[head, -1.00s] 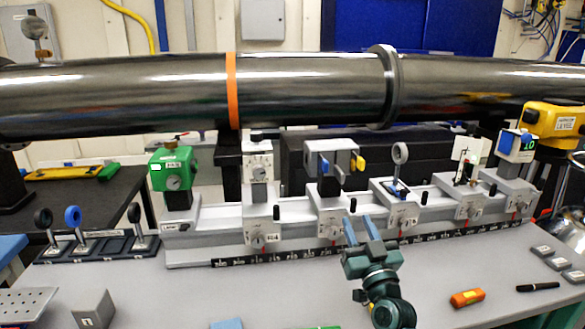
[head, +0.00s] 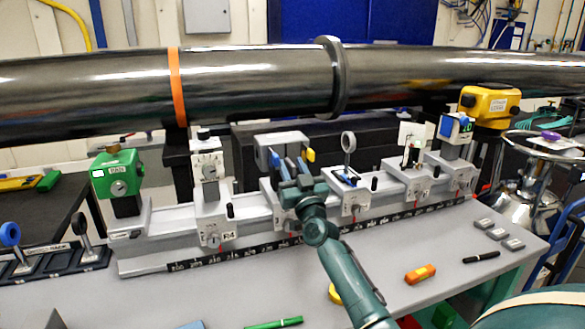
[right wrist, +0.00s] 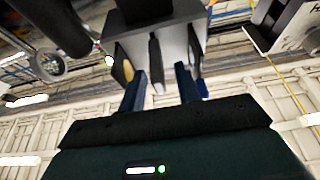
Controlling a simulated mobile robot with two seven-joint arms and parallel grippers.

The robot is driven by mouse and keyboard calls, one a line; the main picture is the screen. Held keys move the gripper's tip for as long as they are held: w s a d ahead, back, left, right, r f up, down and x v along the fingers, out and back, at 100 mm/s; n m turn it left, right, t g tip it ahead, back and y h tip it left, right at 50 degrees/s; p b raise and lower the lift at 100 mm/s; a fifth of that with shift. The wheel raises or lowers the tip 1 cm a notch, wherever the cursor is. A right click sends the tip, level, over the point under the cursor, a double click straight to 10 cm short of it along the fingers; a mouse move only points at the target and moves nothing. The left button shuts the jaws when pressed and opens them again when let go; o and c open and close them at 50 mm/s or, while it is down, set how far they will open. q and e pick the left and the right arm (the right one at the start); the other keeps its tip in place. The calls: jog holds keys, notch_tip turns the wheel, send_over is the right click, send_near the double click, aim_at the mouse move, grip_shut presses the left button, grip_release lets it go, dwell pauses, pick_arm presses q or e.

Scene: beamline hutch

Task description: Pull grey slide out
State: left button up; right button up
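A grey box-shaped holder (head: 284,143) stands on a carriage of the bench rail. In the right wrist view its underside (right wrist: 125,45) shows with a row of tabs. The middle tab, the grey slide (right wrist: 157,66), points toward my right gripper (right wrist: 160,78). That gripper is open, with one finger on each side of the grey slide and a visible gap on both sides. The yellow tab (right wrist: 122,72) is outside the left finger; the blue tab (right wrist: 203,88) is outside the right one. In the head view my right gripper (head: 288,166) hides the grey slide. My left gripper is out of view.
A dark beam pipe (head: 250,85) runs above and behind the rail (head: 150,255). A white-faced mount (head: 206,165) stands left of the holder and a ring mount (head: 348,150) right of it. An orange tool (head: 420,274) and a pen (head: 481,257) lie on the table.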

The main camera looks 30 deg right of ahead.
jog(key=shift+w+r, duration=0.1)
jog(key=shift+c, duration=0.2)
grip_shut()
dwell(0.5)
